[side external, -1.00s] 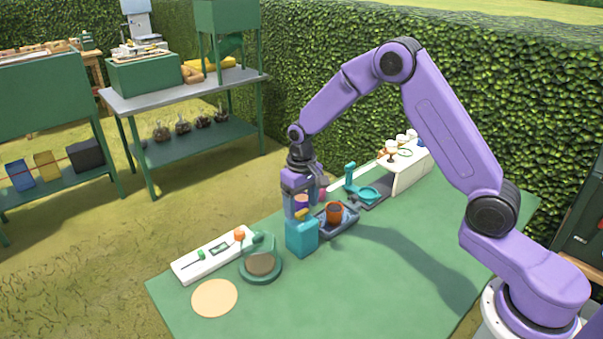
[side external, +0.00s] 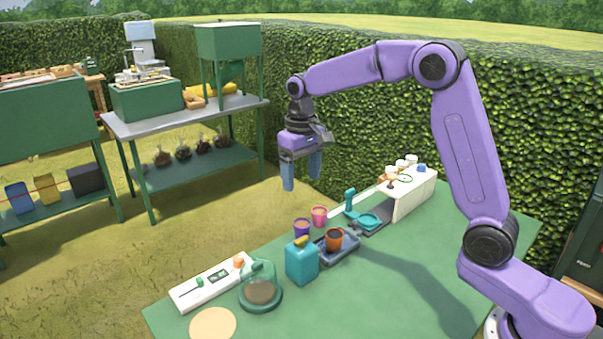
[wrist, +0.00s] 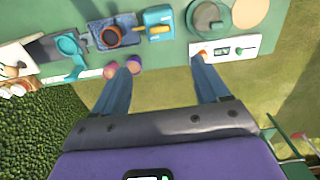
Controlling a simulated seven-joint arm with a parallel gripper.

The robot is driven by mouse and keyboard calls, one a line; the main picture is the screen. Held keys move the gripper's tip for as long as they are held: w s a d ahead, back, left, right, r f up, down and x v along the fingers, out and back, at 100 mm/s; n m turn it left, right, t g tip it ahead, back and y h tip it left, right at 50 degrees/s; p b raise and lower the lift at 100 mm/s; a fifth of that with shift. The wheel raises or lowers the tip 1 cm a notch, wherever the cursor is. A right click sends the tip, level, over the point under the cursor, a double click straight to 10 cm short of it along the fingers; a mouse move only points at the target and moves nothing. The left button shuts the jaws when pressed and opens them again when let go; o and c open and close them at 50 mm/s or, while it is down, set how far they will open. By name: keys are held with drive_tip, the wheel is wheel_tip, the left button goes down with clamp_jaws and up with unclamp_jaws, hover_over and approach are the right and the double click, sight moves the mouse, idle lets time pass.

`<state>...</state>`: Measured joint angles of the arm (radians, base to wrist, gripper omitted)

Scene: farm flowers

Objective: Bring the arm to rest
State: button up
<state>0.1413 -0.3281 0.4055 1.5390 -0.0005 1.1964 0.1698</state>
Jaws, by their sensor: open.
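My gripper (side external: 302,172) is open and empty, raised well above the green table's far edge with its fingers pointing down. In the wrist view its two blue fingers (wrist: 162,85) stand wide apart with nothing between them. My purple arm reaches from the base at the right, its elbow high. Below the gripper stand a purple pot (side external: 302,228) and a pink pot (side external: 319,215), side by side near the table's far edge and apart from the fingers.
The green table (side external: 400,280) carries a grey tray (side external: 345,250) with an orange pot (side external: 334,239), a teal container (side external: 302,262), a round green dish (side external: 260,294), a white panel (side external: 212,284) and a white stand (side external: 410,190). A hedge (side external: 350,120) rises behind.

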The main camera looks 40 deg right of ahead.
idle(0.3)
drive_tip(key=s+a+n, duration=0.3)
drive_tip(key=s, duration=0.6)
drive_tip(key=s+a+n, duration=0.2)
drive_tip(key=s+n, duration=0.1)
drive_tip(key=s, duration=0.6)
drive_tip(key=s+d+f+n, duration=0.1)
drive_tip(key=s+d+n, duration=0.1)
drive_tip(key=s, duration=0.7)
drive_tip(key=s+d+f+n, duration=0.2)
drive_tip(key=s+d+n, duration=0.1)
drive_tip(key=s, duration=0.6)
drive_tip(key=shift+f+n, duration=0.25)
drive_tip(key=shift+n, duration=0.45)
